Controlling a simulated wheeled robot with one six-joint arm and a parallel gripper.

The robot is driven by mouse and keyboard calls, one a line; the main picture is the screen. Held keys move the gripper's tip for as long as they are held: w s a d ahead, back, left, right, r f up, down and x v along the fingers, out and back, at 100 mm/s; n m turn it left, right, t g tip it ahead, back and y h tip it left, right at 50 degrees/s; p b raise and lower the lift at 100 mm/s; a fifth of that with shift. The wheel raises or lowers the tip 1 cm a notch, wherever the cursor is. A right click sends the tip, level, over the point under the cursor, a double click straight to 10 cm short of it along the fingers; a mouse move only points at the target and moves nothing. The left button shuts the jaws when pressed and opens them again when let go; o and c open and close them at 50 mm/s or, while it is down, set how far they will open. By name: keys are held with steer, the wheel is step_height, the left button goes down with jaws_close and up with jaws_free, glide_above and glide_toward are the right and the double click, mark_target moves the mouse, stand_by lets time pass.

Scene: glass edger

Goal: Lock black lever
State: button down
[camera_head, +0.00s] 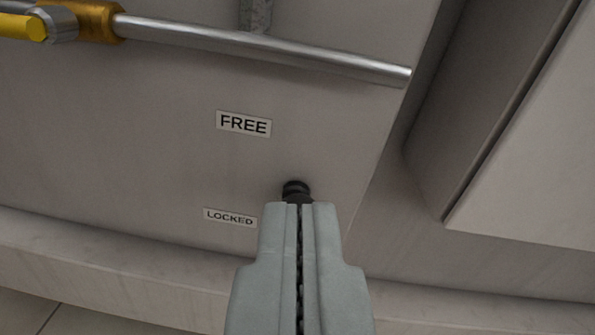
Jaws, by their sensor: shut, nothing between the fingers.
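The black lever (296,189) shows only as a small dark rounded end on the grey panel, just beyond my fingertips. It is between the heights of the FREE label (243,123) and the LOCKED label (230,217), to the right of both and nearer to LOCKED. The rest of the lever is hidden behind my gripper. My gripper (299,206) is shut with its fingers together and nothing between them. Its tips overlap the lever in the picture; I cannot tell whether they touch it.
A metal pipe (260,48) crosses the top of the panel, with a brass fitting (96,20) and a yellow handle (22,27) at upper left. A grey cabinet (535,150) stands at right beyond a gap. A pale ledge (120,262) runs below the panel.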

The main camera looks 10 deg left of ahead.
steer(key=shift+w+a+f, duration=0.15)
steer(key=shift+w+f, duration=0.05)
steer(key=shift+w, duration=0.25)
steer(key=x, duration=0.9)
steer(key=shift+w+a, duration=0.15)
steer(key=shift+w, duration=0.15)
steer(key=shift+w+f, duration=0.15)
steer(key=shift+f, duration=0.15)
steer(key=shift+s+d+f, duration=0.2)
steer(key=shift+f, duration=0.3)
steer(key=shift+s+d+f, duration=0.2)
steer(key=shift+s+f, duration=0.05)
steer(key=shift+f, duration=0.3)
steer(key=shift+s+d+f, duration=0.15)
steer(key=shift+s+f, duration=0.05)
steer(key=shift+f, duration=0.3)
